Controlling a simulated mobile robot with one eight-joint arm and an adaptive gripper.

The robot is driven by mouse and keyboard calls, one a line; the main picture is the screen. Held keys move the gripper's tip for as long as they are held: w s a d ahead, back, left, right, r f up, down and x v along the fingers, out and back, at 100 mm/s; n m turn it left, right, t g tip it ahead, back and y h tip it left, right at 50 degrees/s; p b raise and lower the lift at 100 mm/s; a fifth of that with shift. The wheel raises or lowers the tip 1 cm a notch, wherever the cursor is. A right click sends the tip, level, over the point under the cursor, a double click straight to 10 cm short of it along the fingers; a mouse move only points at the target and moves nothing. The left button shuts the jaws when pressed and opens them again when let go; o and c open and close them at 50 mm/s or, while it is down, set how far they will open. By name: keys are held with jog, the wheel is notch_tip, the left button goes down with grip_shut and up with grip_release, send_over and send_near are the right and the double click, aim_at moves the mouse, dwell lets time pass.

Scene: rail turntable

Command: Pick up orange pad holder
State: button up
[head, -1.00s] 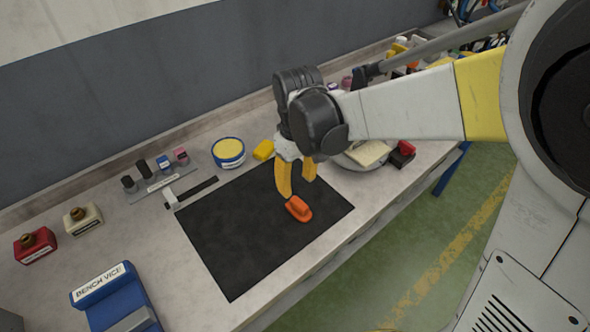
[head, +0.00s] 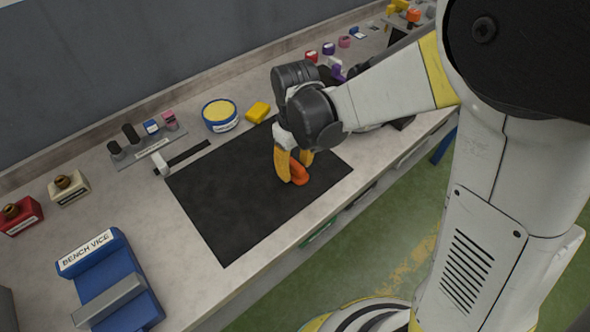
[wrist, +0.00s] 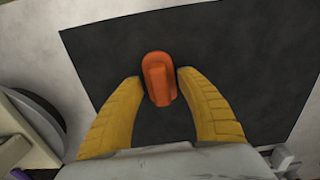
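The orange pad holder (head: 299,174) lies on the black mat (head: 225,210) near its right side. In the wrist view the pad holder (wrist: 158,78) sits between the tips of the two yellow fingers. My gripper (head: 293,168) is over the mat, pointing down, with its fingers on either side of the holder. In the wrist view my gripper (wrist: 158,80) is open, with a small gap at the left finger and little or none at the right. Part of the holder is hidden by a finger in the head view.
A blue bench vice (head: 110,280) stands at the front left. A yellow-topped tin (head: 220,115), a yellow block (head: 258,111) and a rack of small items (head: 148,147) stand behind the mat. The mat's left part is clear.

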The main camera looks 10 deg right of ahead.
aim_at(295, 164)
grip_shut()
jog(key=shift+r, duration=0.1)
jog(key=shift+r, duration=0.25)
notch_tip(295, 164, up, 4)
jog(key=shift+r+p, duration=0.1)
jog(key=shift+p, duration=1.15)
jog(key=w+d+r+p, duration=0.2)
jog(key=d+r, duration=0.4)
jog(key=d, duration=0.5)
jog(key=shift+w+d+p, duration=0.2)
jog(key=shift+w+p, duration=0.15)
jog(key=shift+p, duration=0.35)
